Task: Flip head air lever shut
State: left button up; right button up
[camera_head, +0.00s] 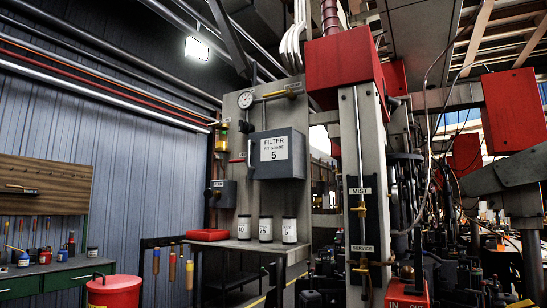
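No label reading head air is legible, so I cannot tell for certain which lever it is. A grey panel (232,112) carries a round gauge (246,99) with a yellow-handled lever (277,94) to its right, lying nearly level. A small red lever (237,160) sticks out left of the grey filter box (277,154). On the grey post to the right, a dark plate marked MIST (360,190) and SERVICE (361,248) carries a brass valve (360,209) with an upright pipe. Neither of my grippers shows in this view.
A shelf below the panel holds several labelled canisters (265,229) and a red case (207,235). A red bin (113,291) and a green workbench (50,270) stand at left. A red box (344,62) tops the post. Dark machinery crowds the right side.

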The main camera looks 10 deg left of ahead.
aim_at(286, 91)
jog(key=j, duration=0.45)
jog(key=k+j+z, duration=0.1)
jog(key=j, duration=0.35)
jog(key=k+j, duration=0.1)
jog(key=j, duration=0.35)
jog(key=i+l, duration=0.1)
jog(key=i+j+z, duration=0.1)
jog(key=i+j, duration=0.15)
jog(key=i+j+z, duration=0.1)
jog(key=j, duration=0.25)
jog(key=i+j+z, duration=0.1)
jog(key=i+j, duration=0.2)
jog(key=i+j+z, duration=0.1)
jog(key=j, duration=0.3)
jog(key=i+j+z, duration=0.15)
jog(key=i+j, duration=0.15)
jog(key=i+j+z, duration=0.1)
jog(key=j, duration=0.35)
